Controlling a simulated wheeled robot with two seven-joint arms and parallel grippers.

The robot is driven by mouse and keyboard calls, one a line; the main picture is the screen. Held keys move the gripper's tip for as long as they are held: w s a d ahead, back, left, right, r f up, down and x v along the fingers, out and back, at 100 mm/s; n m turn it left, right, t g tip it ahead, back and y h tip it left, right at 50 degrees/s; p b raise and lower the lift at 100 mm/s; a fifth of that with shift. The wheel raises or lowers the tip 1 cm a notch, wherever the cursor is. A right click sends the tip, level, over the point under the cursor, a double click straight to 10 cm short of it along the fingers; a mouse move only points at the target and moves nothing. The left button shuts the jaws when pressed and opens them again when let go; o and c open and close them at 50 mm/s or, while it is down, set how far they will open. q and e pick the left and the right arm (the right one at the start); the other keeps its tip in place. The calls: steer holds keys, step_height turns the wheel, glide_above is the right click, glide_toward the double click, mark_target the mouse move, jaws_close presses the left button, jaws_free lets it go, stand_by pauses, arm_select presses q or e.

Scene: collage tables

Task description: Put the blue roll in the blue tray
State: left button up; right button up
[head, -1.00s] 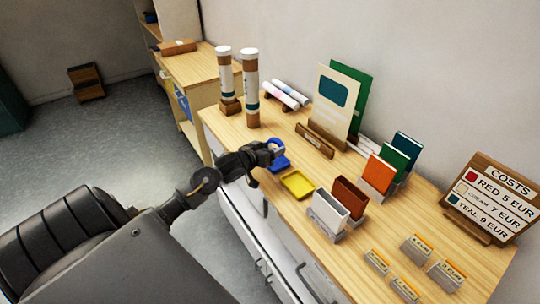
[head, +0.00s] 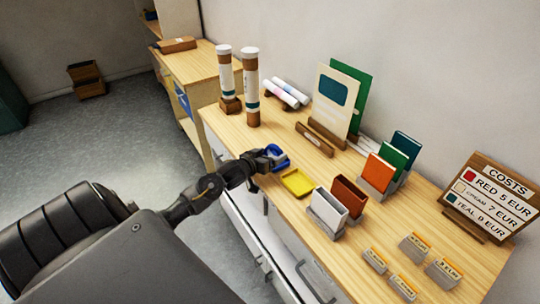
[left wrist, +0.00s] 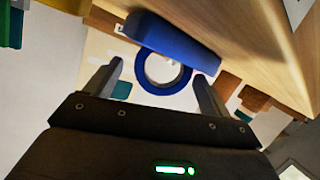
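The blue roll (head: 274,149) is a ring at my left gripper (head: 273,155), over or against the blue tray (head: 283,165) near the table's front edge. In the left wrist view the roll (left wrist: 143,82) shows between the two fingers of my left gripper (left wrist: 158,70). A gap shows beside the left finger, and the right finger is very close to the roll. The gripper looks open around it. The tray (left wrist: 172,38) lies just beyond the roll; I cannot tell whether they touch. My right gripper is not in view.
A yellow tray (head: 297,183) sits just right of the blue tray. White and brown card holders (head: 328,210) stand further right. Two tall tubes (head: 251,90) stand at the left rear, and a wooden stand (head: 315,139) lies behind. Some tabletop between them is clear.

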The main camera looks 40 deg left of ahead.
arm_select(q)
steer(key=shift+r, duration=0.2)
steer(key=shift+s, duration=0.35)
steer(key=b+v, duration=0.1)
steer(key=v, duration=1)
steer(key=shift+s+r, duration=0.15)
steer(key=shift+r, duration=0.05)
steer(key=shift+d, duration=0.1)
